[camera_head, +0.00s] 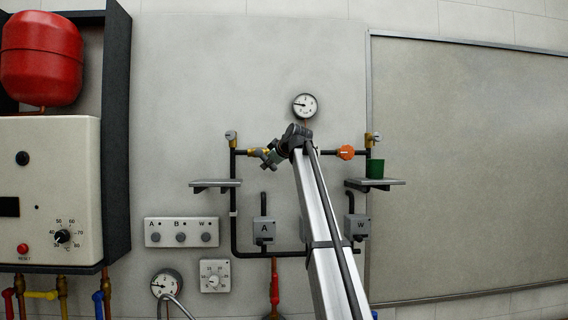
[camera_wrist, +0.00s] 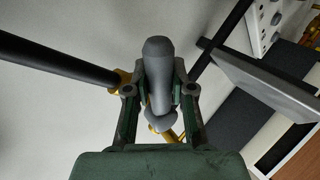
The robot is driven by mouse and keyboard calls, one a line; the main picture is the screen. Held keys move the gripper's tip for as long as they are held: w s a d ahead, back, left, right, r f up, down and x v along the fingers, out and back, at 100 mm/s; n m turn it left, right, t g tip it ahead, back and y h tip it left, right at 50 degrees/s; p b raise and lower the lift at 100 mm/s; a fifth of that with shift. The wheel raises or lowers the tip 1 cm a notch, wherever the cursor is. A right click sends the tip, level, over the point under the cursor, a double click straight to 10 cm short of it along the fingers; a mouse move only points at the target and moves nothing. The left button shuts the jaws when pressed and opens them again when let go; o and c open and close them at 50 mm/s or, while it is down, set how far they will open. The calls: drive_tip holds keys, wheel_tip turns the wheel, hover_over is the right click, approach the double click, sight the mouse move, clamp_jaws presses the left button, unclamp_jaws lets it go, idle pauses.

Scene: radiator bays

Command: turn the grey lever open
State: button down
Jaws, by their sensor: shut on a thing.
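The grey lever (camera_wrist: 158,75) lies between the two fingers of my gripper (camera_wrist: 156,95) in the wrist view. The fingers are shut on it, one on each side. The lever's rounded end points up in that picture, and brass fittings (camera_wrist: 118,86) show beside and below it. In the head view my gripper (camera_head: 267,157) is at the left part of the upper pipe, next to a brass fitting (camera_head: 253,153). There the gripper and arm cover the lever, so its angle on the pipe is hard to tell.
A grey shelf (camera_head: 215,183) sits below left of my gripper; another shelf (camera_head: 388,183) at the right holds a green cup (camera_head: 375,169). An orange knob (camera_head: 346,152) is on the pipe's right part. A gauge (camera_head: 304,106) stands above. Bare wall lies to the upper left.

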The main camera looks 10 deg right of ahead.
drive_tip(key=shift+d+r+n+h+p, duration=0.25)
drive_tip(key=shift+r+n+h+p, duration=0.3)
drive_tip(key=shift+p, duration=0.2)
drive_tip(key=shift+d+r+n+g+h+p, duration=0.15)
drive_tip(key=shift+r+n+g+h+p, duration=0.1)
drive_tip(key=shift+n+h+p, duration=0.3)
drive_tip(key=shift+d+r+n+g+h+p, duration=0.1)
drive_tip(key=shift+d+n+g+h+p, duration=0.15)
drive_tip(key=shift+p, duration=0.35)
drive_tip(key=c, duration=1)
unclamp_jaws()
drive_tip(key=shift+a, duration=0.1)
drive_tip(key=shift+s, duration=0.1)
drive_tip(key=v, duration=1.2)
